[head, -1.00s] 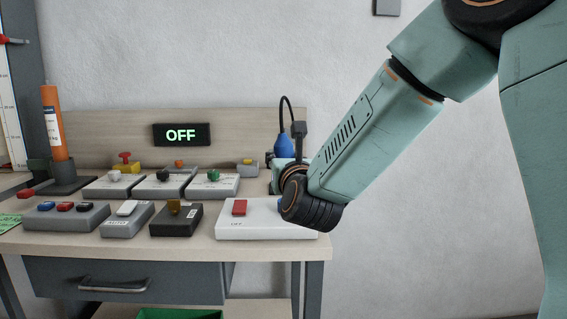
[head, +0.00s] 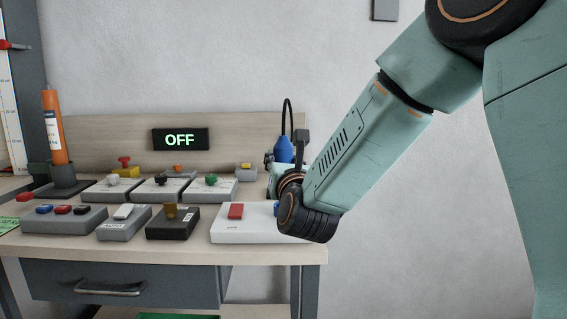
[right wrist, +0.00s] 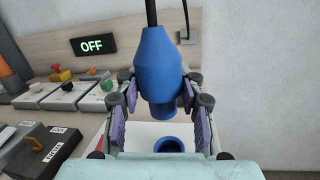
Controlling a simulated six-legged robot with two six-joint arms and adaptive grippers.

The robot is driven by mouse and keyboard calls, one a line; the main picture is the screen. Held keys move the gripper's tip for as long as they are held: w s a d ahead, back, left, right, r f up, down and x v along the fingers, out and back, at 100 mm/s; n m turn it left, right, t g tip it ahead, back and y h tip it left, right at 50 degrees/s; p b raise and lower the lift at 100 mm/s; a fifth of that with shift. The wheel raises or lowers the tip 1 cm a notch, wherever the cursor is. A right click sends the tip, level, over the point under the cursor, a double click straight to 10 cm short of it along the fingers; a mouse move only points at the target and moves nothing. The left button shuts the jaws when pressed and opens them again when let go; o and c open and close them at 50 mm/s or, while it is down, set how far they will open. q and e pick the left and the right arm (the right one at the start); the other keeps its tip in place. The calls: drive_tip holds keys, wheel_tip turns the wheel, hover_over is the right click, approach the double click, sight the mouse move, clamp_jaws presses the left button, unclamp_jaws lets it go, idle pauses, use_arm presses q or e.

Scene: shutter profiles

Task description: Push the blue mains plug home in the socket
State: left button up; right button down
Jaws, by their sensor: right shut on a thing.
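The blue mains plug (right wrist: 166,66) hangs upright with its black cord rising from the top. It also shows in the head view (head: 284,149), partly behind my right arm. My right gripper (right wrist: 160,88) is shut on the plug, with a purple finger pad on each side. The blue ring-shaped socket (right wrist: 168,145) sits below the plug and nearer the palm in the right wrist view. A gap shows between the plug's lower end and the socket. In the head view only a sliver of the socket (head: 277,208) shows beside my wrist. My left gripper is not in view.
The white socket box (head: 225,231) carries a red switch (head: 236,211) at the bench's right front. Several grey switch boxes stand to its left. A display (head: 180,139) on the backboard reads OFF. An orange tube (head: 54,130) stands at the left.

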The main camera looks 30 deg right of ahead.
drive_tip(key=shift+f+b, duration=2.65)
drive_tip(key=shift+f, duration=0.25)
drive_tip(key=shift+b, duration=0.7)
drive_tip(key=shift+f+b, duration=0.75)
drive_tip(key=shift+f, duration=0.1)
drive_tip(key=shift+f, duration=0.55)
drive_tip(key=shift+r, duration=0.2)
drive_tip(key=shift+r+p, duration=0.7)
drive_tip(key=shift+r, duration=0.15)
drive_tip(key=shift+n+b, duration=0.3)
drive_tip(key=shift+b, duration=0.35)
idle(1.3)
